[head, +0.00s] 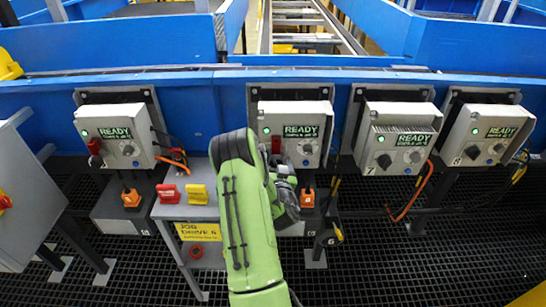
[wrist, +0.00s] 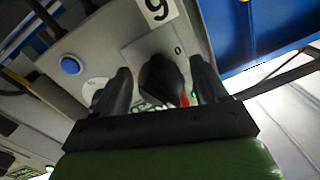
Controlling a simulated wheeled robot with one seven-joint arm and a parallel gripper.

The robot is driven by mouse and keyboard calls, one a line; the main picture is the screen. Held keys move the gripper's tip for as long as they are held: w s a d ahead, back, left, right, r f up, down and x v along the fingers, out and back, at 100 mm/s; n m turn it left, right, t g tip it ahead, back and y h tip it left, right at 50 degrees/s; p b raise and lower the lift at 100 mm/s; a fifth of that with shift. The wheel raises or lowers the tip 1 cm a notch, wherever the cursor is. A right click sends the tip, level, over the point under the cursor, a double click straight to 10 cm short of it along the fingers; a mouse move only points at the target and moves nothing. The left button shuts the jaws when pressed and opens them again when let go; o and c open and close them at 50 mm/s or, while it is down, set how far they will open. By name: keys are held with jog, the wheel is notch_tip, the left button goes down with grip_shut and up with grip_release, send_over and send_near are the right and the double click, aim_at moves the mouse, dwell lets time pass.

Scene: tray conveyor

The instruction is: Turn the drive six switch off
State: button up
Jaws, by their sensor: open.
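The drive six box (head: 296,125) is the second from the left in the head view, with a lit green light and a READY display. Its dark switch (head: 276,145) shows just above my gripper (head: 284,187). In the wrist view, the black switch knob (wrist: 160,78) with a red mark stands between the two open fingers of my gripper (wrist: 164,87). The number on its plate (wrist: 156,10) appears turned over, like a 9. A 0 mark is beside the knob. I cannot tell whether the fingers touch the knob.
Similar boxes stand at left (head: 116,133), at right, numbered 7 (head: 398,137), and at far right, numbered 8 (head: 487,135). A stand below holds a red lock (head: 167,193), a yellow lock (head: 197,194) and a yellow job sign (head: 199,232). An orange cable (head: 413,194) hangs at right.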

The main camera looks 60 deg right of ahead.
jog(key=c, duration=1)
jog(key=n, duration=0.3)
jog(key=shift+c, duration=0.2)
jog(key=o, duration=1)
jog(key=shift+o, duration=0.2)
